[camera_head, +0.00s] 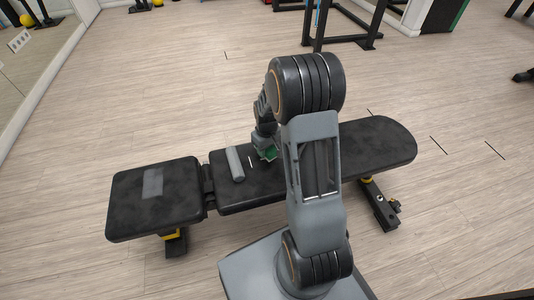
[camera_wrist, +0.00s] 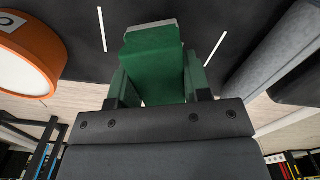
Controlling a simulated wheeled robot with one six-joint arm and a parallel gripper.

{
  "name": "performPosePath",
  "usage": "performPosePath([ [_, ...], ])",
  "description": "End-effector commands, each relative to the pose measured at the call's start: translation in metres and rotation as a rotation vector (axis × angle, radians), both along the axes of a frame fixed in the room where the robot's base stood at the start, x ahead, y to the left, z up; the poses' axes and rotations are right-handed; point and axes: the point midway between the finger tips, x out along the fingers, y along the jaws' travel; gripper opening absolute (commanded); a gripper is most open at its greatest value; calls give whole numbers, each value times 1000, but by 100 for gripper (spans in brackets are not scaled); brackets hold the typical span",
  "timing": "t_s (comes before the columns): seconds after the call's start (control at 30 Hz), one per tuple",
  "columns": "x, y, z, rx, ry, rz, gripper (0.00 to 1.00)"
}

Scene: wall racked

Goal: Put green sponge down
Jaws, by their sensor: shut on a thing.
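A green sponge (camera_wrist: 152,62) is between the two fingers of my gripper (camera_wrist: 157,85) in the wrist view. The gripper is shut on it. The rest of the sponge is hidden there by my arm. I cannot tell whether the sponge touches the bench. The black bench surface (camera_wrist: 185,12) fills the top of the wrist view behind the sponge.
A grey cylinder (camera_head: 235,163) lies on the bench just left of my gripper. A flat grey patch (camera_head: 152,183) is on the left pad. An orange round thing with a white face (camera_wrist: 25,55) is close by in the wrist view. The bench's right end is bare.

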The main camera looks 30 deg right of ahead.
Motion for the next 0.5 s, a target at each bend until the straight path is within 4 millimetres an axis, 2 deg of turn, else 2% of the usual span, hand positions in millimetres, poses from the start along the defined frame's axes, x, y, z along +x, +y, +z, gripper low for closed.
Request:
performPosePath([
  [0.03,-1,0,-12,0,3,0,25],
  [0.13,-1,0,-22,1,2,0,25],
  [0.5,-1,1,-24,0,1,0,25],
])
